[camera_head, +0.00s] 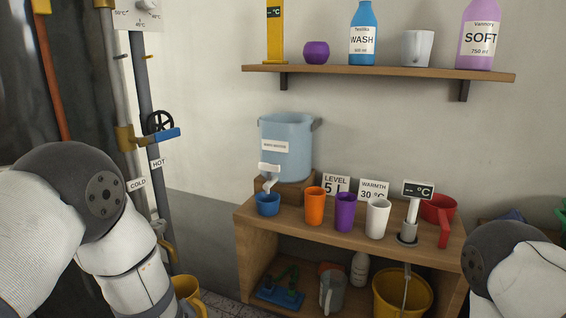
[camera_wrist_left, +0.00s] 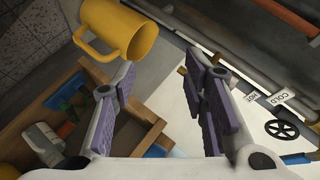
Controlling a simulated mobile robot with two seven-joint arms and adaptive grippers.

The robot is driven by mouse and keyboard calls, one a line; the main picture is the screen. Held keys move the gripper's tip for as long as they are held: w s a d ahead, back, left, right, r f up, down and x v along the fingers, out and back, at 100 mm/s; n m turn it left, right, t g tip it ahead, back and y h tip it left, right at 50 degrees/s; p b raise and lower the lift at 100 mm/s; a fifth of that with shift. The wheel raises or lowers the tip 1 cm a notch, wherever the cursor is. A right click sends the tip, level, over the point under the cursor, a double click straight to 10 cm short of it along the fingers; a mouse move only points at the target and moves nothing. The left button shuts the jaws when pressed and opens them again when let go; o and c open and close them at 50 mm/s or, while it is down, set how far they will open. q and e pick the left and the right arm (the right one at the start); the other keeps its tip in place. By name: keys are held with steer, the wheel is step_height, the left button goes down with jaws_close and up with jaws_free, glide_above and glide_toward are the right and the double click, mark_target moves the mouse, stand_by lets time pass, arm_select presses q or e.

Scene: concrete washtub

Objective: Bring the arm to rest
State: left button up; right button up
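My left arm (camera_head: 115,240) comes in from the left in the head view and bends downward; its gripper is outside that view. In the left wrist view my left gripper (camera_wrist_left: 160,68) is open, with its purple-padded fingers apart and nothing between them. A yellow mug (camera_wrist_left: 120,28) shows beyond one finger, its handle to the left; I cannot tell whether finger and mug touch. The mug also shows low in the head view (camera_head: 188,290), beside my left arm. Part of my right arm (camera_head: 510,265) is at the lower right of the head view; its gripper is hidden or out of frame.
A wooden bench (camera_head: 252,225) carries a blue water tank (camera_head: 286,140), an orange cup (camera_head: 315,206), a purple cup (camera_head: 345,212) and a white cup (camera_head: 377,218). A wall shelf (camera_head: 380,73) holds bottles.

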arm_select(q)
steer(key=s+f+n+g+h, duration=0.1)
steer(key=s+f+g, duration=0.1)
steer(key=s+f, duration=0.45)
steer(key=s+f+n+g+h, duration=0.2)
steer(key=s+f+g, duration=0.1)
steer(key=s, duration=0.6)
steer(key=s+f+n+g+h, duration=0.1)
steer(key=s+f+g, duration=0.1)
steer(key=s+f, duration=0.35)
steer(key=s+d+n+g+h, duration=0.1)
steer(key=s+g, duration=0.1)
steer(key=s, duration=0.7)
steer(key=s+r+n+g+h, duration=0.1)
steer(key=s+n+g, duration=0.1)
steer(key=s, duration=0.8)
steer(key=shift+s+d+r+g, duration=0.15)
steer(key=shift+d+r+g, duration=0.1)
steer(key=shift+d+g, duration=0.2)
